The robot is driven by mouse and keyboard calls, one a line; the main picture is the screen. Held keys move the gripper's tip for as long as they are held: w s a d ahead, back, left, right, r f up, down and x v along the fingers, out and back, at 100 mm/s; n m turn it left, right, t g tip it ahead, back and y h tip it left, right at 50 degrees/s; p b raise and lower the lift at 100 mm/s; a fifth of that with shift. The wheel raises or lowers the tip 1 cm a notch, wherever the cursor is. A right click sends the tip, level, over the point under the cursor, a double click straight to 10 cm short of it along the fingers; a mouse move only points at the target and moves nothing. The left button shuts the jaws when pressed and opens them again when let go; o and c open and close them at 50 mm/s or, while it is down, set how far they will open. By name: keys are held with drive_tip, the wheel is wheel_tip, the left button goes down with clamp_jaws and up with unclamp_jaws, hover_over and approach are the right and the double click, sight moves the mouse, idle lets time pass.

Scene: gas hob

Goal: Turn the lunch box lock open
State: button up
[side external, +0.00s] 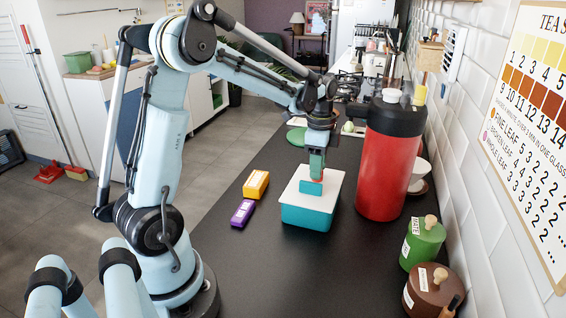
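The lunch box (306,216) is a teal box with a white lid (294,190), standing upright on the dark worktop. A small teal piece (311,188), which looks like the lock, shows at the near part of the lid. My gripper (318,172) points down over the lid, right above this teal piece. A bit of red shows at its tip. I cannot tell whether the fingers touch the lock or whether they are open or shut, as they are small and overlap the lid here.
A tall red flask (386,170) with a black top stands close on the right. A green jar (423,244) and a brown jar (428,290) stand by the tiled wall. A yellow block (256,184) and a purple block (243,213) lie to the left. The near worktop is clear.

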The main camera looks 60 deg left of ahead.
clamp_jaws()
idle(0.5)
drive_tip(key=n, duration=1.3)
drive_tip(key=shift+n, duration=2.4)
